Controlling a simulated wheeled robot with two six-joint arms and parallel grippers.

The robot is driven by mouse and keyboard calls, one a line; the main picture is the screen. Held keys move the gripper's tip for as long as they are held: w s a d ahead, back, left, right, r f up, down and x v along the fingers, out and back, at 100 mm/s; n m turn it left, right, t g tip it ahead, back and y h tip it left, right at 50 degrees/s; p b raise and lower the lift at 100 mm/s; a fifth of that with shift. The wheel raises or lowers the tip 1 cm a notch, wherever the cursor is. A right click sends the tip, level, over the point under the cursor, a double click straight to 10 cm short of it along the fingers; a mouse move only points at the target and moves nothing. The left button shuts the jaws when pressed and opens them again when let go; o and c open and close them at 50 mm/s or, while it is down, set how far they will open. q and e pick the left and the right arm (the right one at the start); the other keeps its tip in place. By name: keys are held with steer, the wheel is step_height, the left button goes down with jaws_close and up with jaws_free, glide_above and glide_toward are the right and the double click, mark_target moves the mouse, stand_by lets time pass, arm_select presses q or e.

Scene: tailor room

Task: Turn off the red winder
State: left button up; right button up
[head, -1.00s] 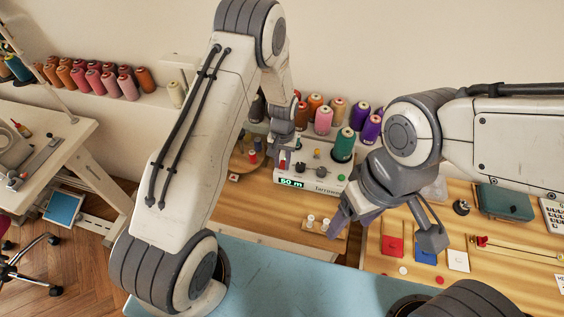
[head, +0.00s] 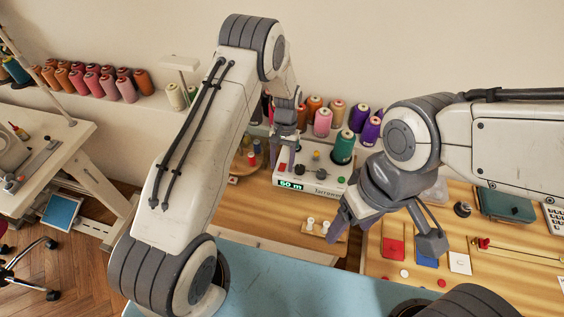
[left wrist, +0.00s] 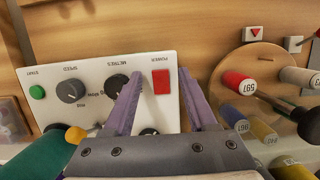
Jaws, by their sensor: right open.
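The winder is a white box (head: 318,187) with a lit green display at its front left. In the left wrist view its panel (left wrist: 95,110) shows upside down, with a red POWER switch (left wrist: 161,82), dark knobs and a green START button (left wrist: 37,91). The red switch also shows in the head view (head: 282,167). My left gripper (head: 286,160) is over the winder's left end. In the left wrist view (left wrist: 160,74) its purple fingers are apart, with the switch between them in the picture; contact cannot be told. My right gripper (head: 343,220) is open, in front of the winder.
A round wooden stand with a red spool (left wrist: 237,81) and other spools is beside the panel. Several thread cones (head: 343,147) stand behind the winder. Small white spools (head: 317,226) sit on a block in front. A green box (head: 506,204) lies at the right.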

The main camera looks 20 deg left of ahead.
mark_target(284, 163)
arm_select(q)
steer(key=b+v, duration=0.3)
steer(key=v, duration=0.7)
steer(key=shift+r, duration=0.2)
steer(key=s+d+r+m+t, duration=0.2)
steer(key=s+d+r+m, duration=0.1)
steer(key=s+d+r, duration=0.8)
steer(key=s+a+r+m+t+h, duration=0.1)
steer(key=s+m, duration=0.3)
steer(key=s, duration=1.6)
steer(key=shift+r, duration=0.6)
